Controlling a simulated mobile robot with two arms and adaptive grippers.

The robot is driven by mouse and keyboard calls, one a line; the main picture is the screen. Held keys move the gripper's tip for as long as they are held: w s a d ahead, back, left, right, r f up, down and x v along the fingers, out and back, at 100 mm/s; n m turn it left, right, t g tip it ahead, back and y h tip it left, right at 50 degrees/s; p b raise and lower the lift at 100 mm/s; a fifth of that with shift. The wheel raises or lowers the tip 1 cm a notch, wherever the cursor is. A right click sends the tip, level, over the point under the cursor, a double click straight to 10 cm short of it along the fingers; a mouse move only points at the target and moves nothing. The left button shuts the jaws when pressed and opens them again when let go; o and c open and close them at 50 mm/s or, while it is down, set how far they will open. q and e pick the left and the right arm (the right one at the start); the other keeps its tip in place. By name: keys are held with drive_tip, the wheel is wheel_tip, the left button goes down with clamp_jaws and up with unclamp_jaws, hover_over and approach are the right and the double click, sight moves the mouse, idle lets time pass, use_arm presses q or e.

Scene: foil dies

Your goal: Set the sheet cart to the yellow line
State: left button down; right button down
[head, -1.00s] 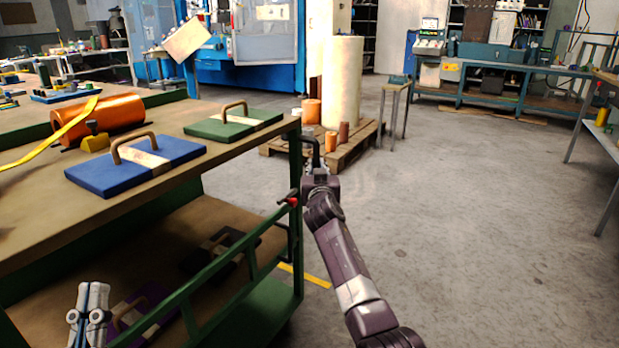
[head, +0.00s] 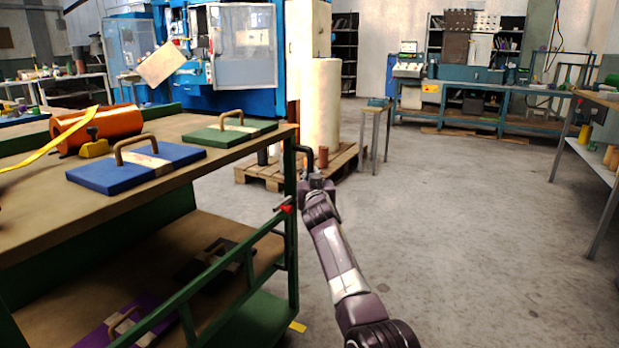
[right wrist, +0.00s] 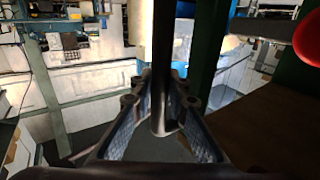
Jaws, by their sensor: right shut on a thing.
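The sheet cart (head: 240,163) has a green frame and brown decks and stands at the left of the head view. My right gripper (head: 312,174) is at the cart's near right corner post, shut on the black push handle (head: 303,150). In the right wrist view the dark handle bar (right wrist: 165,70) runs between the fingers (right wrist: 158,108). A short piece of the yellow line (head: 298,327) shows on the floor beside the cart's lower corner; the rest is hidden.
A blue die (head: 140,168), a green die (head: 228,133) and an orange foil roll (head: 100,128) lie on the top deck. A wooden pallet (head: 255,175) with a tall cream roll (head: 320,105) stands behind the cart. The floor (head: 460,220) at right is open.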

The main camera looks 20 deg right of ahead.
drive_tip(key=shift+w+d+f, duration=0.1)
drive_tip(key=shift+w+d, duration=0.05)
drive_tip(key=shift+d, duration=0.05)
idle(0.3)
drive_tip(key=c, duration=1.8)
unclamp_jaws()
drive_tip(key=shift+c, duration=0.2)
drive_tip(key=v, duration=1.2)
drive_tip(key=shift+a, duration=0.15)
